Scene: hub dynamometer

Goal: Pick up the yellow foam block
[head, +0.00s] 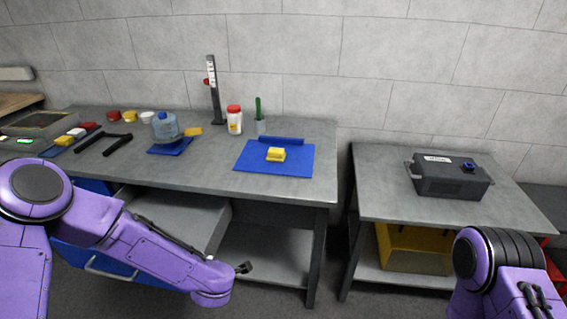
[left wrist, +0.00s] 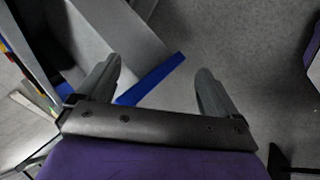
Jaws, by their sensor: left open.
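The yellow foam block (head: 276,154) lies on the blue mat (head: 300,165) near the right end of the long grey workbench in the head view. My left arm comes in from the left, and its gripper (head: 243,268) shows only as a small dark part, low in front of the bench and apart from the block. In the left wrist view my left gripper (left wrist: 158,75) has its two fingers wide apart, with nothing between them but the floor and a blue edge beyond. The block is not in the left wrist view. My right gripper is out of view.
Behind the block lies a blue bar (head: 281,141). A red-capped jar (head: 235,121), a cup with a green handle (head: 260,125) and an upright gauge stand (head: 214,95) stand farther back. A dark box (head: 450,178) sits on the right table (head: 400,207). A gap separates both tables.

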